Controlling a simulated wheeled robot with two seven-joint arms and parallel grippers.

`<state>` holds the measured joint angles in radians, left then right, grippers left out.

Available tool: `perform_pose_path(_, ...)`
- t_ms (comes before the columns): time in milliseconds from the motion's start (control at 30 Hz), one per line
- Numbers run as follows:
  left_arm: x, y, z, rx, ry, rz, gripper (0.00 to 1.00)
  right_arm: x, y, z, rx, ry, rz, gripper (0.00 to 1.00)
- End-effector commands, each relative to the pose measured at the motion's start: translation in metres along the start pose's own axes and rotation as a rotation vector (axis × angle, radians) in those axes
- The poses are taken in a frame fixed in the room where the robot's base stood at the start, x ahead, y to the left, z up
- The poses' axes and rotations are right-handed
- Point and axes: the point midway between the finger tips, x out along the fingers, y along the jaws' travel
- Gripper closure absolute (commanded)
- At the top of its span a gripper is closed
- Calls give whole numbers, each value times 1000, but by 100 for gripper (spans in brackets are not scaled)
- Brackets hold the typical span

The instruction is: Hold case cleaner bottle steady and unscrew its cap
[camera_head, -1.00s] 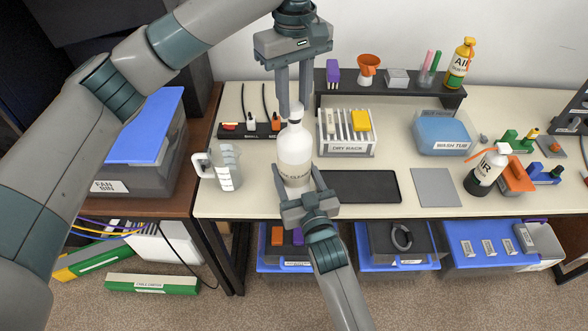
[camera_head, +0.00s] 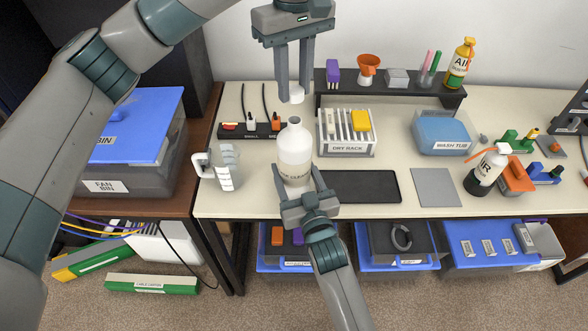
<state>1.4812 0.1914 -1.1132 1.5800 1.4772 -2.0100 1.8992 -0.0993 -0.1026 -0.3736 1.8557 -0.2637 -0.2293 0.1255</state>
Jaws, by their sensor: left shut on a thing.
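The white case cleaner bottle (camera_head: 295,150) stands upright on the worktable, its neck bare and open at the top. Its small white cap (camera_head: 297,93) is held between the fingertips of my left gripper (camera_head: 293,92), which points down from above. The cap is apart from the bottle, with a clear gap above the neck. My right gripper (camera_head: 297,178) comes from the front edge, its fingers on both sides of the bottle's lower body.
A clear measuring jug (camera_head: 225,167) stands left of the bottle. A dry rack (camera_head: 347,150) and a black mat (camera_head: 360,187) are close on the right. A power strip (camera_head: 250,131) lies behind left. A grey mat (camera_head: 436,187) lies bare further right.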

Motion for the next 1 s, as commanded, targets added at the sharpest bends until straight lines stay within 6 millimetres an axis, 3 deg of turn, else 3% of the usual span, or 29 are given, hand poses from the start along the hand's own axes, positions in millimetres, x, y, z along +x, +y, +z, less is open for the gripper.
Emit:
perform_pose_path(233, 0, 0, 0, 0, 0, 0, 100, 0, 0, 0, 0, 0, 0, 67)
perform_pose_path(267, 0, 0, 0, 0, 0, 0, 100, 0, 0, 0, 0, 0, 0, 35)
perform_pose_path(333, 0, 0, 0, 0, -1, 0, 100, 0, 0, 0, 0, 0, 0, 18)
perform_pose_path(767, 0, 0, 0, 0, -1, 0, 100, -4, 0, 0, 0, -1, 0, 18)
perform_pose_path(1000, 0, 0, 0, 0, -1, 0, 100, -27, 0, 1, 0, -1, 0, 18)
